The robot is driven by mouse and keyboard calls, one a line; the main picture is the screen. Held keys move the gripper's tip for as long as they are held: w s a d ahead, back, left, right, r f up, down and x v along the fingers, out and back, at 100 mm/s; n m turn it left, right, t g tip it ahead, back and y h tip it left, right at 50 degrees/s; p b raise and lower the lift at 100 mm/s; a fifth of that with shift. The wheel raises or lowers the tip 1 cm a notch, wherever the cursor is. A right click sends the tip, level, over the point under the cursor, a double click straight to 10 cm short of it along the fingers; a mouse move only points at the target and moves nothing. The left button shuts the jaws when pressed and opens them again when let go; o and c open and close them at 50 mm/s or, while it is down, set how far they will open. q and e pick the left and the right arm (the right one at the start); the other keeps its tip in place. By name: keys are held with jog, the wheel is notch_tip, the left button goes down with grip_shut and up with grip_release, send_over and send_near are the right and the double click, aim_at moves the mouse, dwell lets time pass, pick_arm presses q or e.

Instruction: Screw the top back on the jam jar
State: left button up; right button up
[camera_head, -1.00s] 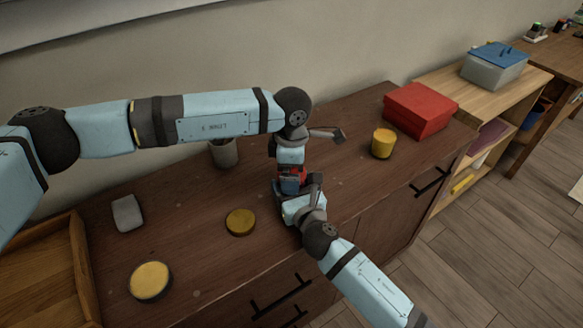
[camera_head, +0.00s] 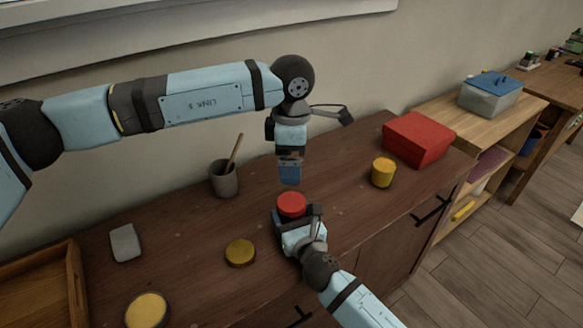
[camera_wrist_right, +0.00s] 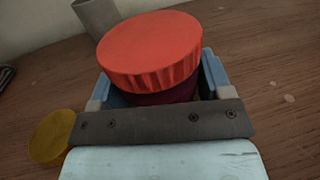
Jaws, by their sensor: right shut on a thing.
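The jam jar stands on the brown cabinet top, and its dark red body (camera_wrist_right: 168,95) shows between my right fingers in the right wrist view. The red top (camera_head: 292,204) sits level on the jar's mouth, and it also fills the upper middle of the right wrist view (camera_wrist_right: 150,45). My right gripper (camera_head: 290,217) is shut around the jar's body below the top. My left gripper (camera_head: 290,172) points down just above the red top, apart from it. Its blue fingertips are seen edge-on, so their opening is unclear.
Yellow round lids (camera_head: 240,253) (camera_head: 147,310) lie at front left. A grey cup (camera_head: 224,180) with a stick stands behind. A yellow jar (camera_head: 383,172) and red box (camera_head: 419,139) stand right. A grey block (camera_head: 125,243) and wooden tray (camera_head: 76,285) are left.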

jog(key=o, duration=1.8)
jog(key=shift+c, duration=0.2)
jog(key=v, duration=1.3)
jog(key=shift+s+p, duration=0.4)
jog(key=shift+p, duration=0.05)
jog(key=shift+d, duration=0.1)
